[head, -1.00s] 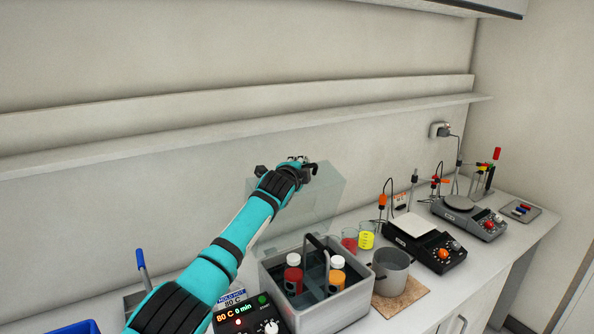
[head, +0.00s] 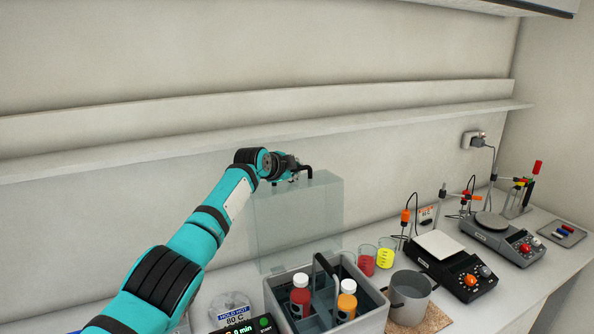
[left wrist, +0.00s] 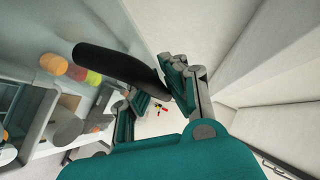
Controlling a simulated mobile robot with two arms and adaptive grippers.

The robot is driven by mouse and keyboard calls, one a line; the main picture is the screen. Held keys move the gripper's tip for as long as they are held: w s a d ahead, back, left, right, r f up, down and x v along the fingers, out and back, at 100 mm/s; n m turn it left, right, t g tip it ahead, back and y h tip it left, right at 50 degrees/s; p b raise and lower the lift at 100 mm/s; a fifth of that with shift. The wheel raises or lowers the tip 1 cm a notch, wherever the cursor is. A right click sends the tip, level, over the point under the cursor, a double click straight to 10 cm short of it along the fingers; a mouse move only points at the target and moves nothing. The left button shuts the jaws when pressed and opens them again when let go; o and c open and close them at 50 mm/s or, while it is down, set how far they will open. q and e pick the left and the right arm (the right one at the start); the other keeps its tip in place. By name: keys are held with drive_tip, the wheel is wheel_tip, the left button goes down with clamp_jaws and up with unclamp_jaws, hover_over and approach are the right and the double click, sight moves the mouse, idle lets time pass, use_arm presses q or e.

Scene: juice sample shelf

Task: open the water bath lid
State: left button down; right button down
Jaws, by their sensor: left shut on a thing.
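The water bath (head: 372,322) is a grey open-topped box at the bottom centre of the head view. Its clear lid (head: 298,222) stands about upright along the bath's back edge. My left gripper (head: 296,174) is at the lid's top edge, shut on the dark lid handle (head: 307,168). In the left wrist view, the black handle (left wrist: 115,63) shows beside my gripper's fingers (left wrist: 150,95). Inside the bath are a red bottle (head: 300,300) and an orange bottle (head: 346,302), both white-capped. My right gripper is not in view.
A wall shelf (head: 400,122) runs behind and above the lid. A control display (head: 238,330) is at the front left.

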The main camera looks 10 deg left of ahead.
use_arm(q)
drive_tip(key=shift+f, duration=0.1)
drive_tip(key=c, duration=1.4)
unclamp_jaws()
drive_tip(key=shift+o, duration=0.3)
drive_tip(key=shift+s+a+r, duration=0.25)
drive_tip(key=shift+s+r, duration=0.05)
drive_tip(key=shift+s, duration=0.2)
drive_tip(key=v, duration=1.1)
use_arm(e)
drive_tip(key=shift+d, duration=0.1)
use_arm(q)
drive_tip(key=shift+d+f, duration=0.1)
